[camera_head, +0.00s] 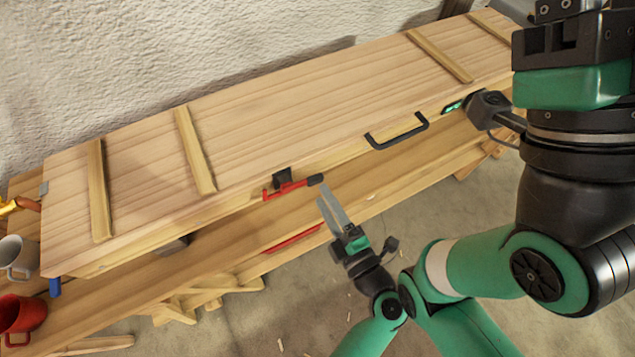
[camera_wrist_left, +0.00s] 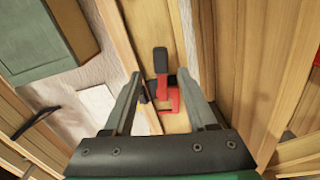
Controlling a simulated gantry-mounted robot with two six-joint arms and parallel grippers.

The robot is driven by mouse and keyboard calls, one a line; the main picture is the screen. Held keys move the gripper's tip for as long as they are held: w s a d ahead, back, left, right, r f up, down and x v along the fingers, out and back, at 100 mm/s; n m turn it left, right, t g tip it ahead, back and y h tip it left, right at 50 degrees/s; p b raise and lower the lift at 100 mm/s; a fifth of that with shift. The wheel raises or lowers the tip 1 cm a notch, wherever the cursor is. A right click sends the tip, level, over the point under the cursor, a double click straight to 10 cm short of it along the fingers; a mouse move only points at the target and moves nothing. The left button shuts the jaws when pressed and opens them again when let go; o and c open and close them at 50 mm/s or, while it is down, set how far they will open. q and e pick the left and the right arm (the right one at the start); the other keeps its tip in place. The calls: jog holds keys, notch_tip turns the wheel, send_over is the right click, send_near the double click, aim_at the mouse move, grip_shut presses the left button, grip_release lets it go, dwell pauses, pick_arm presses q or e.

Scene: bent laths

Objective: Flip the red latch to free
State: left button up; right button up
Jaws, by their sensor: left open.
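The red latch (camera_head: 285,190) sits on the front edge of the wooden lid, beside a black bracket (camera_head: 282,178). Its bar lies along the edge, and its black-tipped end points right. My left gripper (camera_head: 325,194) is open and empty, its fingers pointing up towards the lid edge just right of the latch. In the left wrist view the latch (camera_wrist_left: 163,70) appears between the open fingers (camera_wrist_left: 159,75), with no clear contact. Part of my right arm is at the right; its gripper (camera_head: 468,105) is small and partly hidden, and its jaws cannot be made out.
The wooden lid (camera_head: 300,95) has cross battens and a black handle (camera_head: 397,131). A red strip (camera_head: 291,240) lies on the bench below. A white mug (camera_head: 14,256) and a red mug (camera_head: 20,316) stand far left. Open floor (camera_head: 420,215) lies in front of the bench.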

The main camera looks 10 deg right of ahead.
pick_arm(q)
jog(key=p+v, duration=0.1)
jog(key=v, duration=0.6)
dwell(0.3)
